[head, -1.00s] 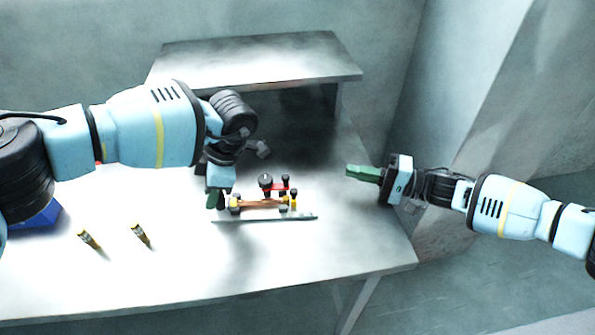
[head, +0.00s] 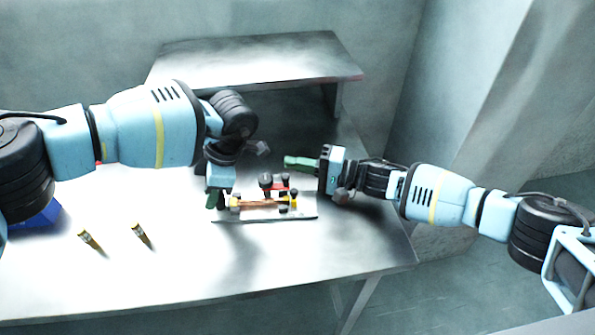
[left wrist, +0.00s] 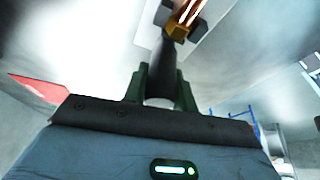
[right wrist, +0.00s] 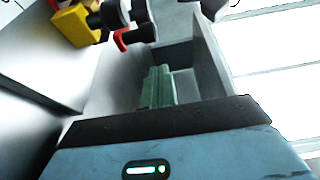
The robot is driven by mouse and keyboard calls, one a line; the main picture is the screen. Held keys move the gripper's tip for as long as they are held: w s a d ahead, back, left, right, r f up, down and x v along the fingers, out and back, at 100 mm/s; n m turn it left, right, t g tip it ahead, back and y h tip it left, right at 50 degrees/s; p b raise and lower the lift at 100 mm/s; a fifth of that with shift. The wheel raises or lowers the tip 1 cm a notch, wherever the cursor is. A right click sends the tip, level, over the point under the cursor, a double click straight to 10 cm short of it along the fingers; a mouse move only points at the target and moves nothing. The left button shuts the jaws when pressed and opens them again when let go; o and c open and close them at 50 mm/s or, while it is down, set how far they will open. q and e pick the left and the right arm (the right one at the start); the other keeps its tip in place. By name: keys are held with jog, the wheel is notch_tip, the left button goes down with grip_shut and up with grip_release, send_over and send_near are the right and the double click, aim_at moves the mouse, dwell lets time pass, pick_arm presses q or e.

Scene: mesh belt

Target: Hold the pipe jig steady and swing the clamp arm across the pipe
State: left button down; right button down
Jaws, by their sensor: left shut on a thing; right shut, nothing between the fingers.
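The pipe jig (head: 305,215) is a flat pale plate on the table, with a copper pipe (head: 262,204) lying across yellow holders. The red clamp arm (head: 279,189) with black knobs sits behind the pipe; it also shows in the right wrist view (right wrist: 124,38). My left gripper (head: 213,200) is at the jig's left end, shut on a dark handle (left wrist: 168,66) that reaches toward a brass-coloured holder (left wrist: 180,22). My right gripper (head: 287,162) is shut and empty, above and behind the clamp arm, apart from it.
Two small yellow-and-dark cylinders (head: 90,240) (head: 140,234) lie on the table at the left. A blue bin (head: 42,217) is partly hidden by my left arm. A raised shelf (head: 255,62) stands behind the jig. The table's front is clear.

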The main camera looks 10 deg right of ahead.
jog(key=shift+s+a, duration=0.1)
jog(key=shift+s, duration=1.3)
jog(key=shift+s, duration=1)
jog(key=shift+w+d, duration=0.3)
jog(key=shift+w, duration=0.6)
jog(key=shift+w+d, duration=0.3)
jog(key=shift+w, duration=0.55)
jog(key=shift+w+d, duration=0.15)
jog(key=shift+d, duration=0.1)
jog(key=s+d, duration=0.4)
jog(key=d, duration=0.1)
jog(key=s+d, duration=0.4)
jog(key=d, duration=0.1)
jog(key=s+d, duration=0.4)
jog(key=d, duration=0.1)
jog(key=shift+s+d, duration=0.1)
jog(key=shift+s, duration=0.2)
